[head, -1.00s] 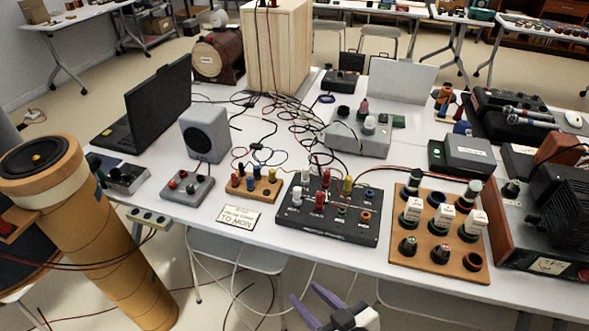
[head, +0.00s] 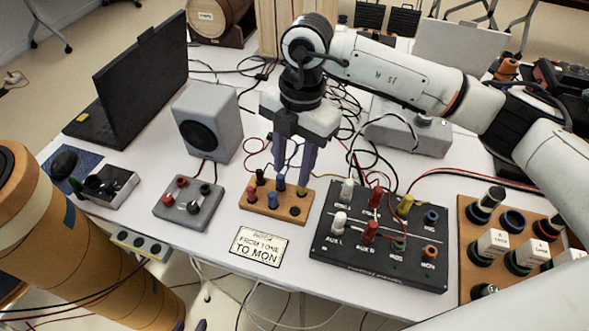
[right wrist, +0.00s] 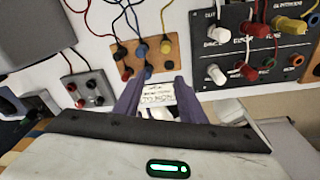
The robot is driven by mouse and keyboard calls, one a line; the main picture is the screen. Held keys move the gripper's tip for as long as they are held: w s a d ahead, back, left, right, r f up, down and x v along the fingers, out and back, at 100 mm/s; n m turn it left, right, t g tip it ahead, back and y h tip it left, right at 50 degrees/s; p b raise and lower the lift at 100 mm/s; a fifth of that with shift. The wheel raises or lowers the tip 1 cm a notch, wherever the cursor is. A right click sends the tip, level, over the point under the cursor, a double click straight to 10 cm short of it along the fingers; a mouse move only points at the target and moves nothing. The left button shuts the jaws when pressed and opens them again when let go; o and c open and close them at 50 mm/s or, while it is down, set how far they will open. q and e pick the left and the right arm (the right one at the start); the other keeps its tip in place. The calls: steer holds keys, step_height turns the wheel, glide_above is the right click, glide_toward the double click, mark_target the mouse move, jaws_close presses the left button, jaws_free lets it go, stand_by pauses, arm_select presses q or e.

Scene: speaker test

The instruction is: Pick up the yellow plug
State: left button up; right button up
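A wooden block (head: 247,212) carries several plugs, among them a yellow plug (head: 303,191) at its right end. The yellow plug also shows in the right wrist view (right wrist: 166,46), with a yellow cable rising from it. Another yellow plug (head: 405,204) stands on the black panel (head: 330,250). My right gripper (head: 292,178) points down over the block, open and empty; one fingertip overlaps the first yellow plug in the head view, and contact cannot be told. Only the fingertips of my left gripper (head: 189,326) show at the bottom edge, apart.
A grey box with knobs (head: 187,212) and a speaker (head: 222,120) stand left of the block. A label card (head: 259,247) lies in front. Loose cables tangle behind it. A wooden board with white-capped parts (head: 472,270) is at right.

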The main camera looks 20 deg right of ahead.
steer(key=w+d, duration=0.1)
steer(key=w+d+m+h, duration=0.1)
steer(key=d, duration=0.1)
steer(key=shift+r+t, duration=0.1)
steer(key=shift+t, duration=0.2)
step_height(320, 180, down, 4)
steer(key=shift+r, duration=0.25)
steer(key=shift+s+a+f+p, duration=0.1)
steer(key=shift+f+p, duration=0.2)
steer(key=shift+f, duration=1.15)
steer(key=shift+s+a+f+p, duration=0.1)
steer(key=shift+f+p, duration=0.2)
steer(key=shift+f, duration=1.15)
jaws_close()
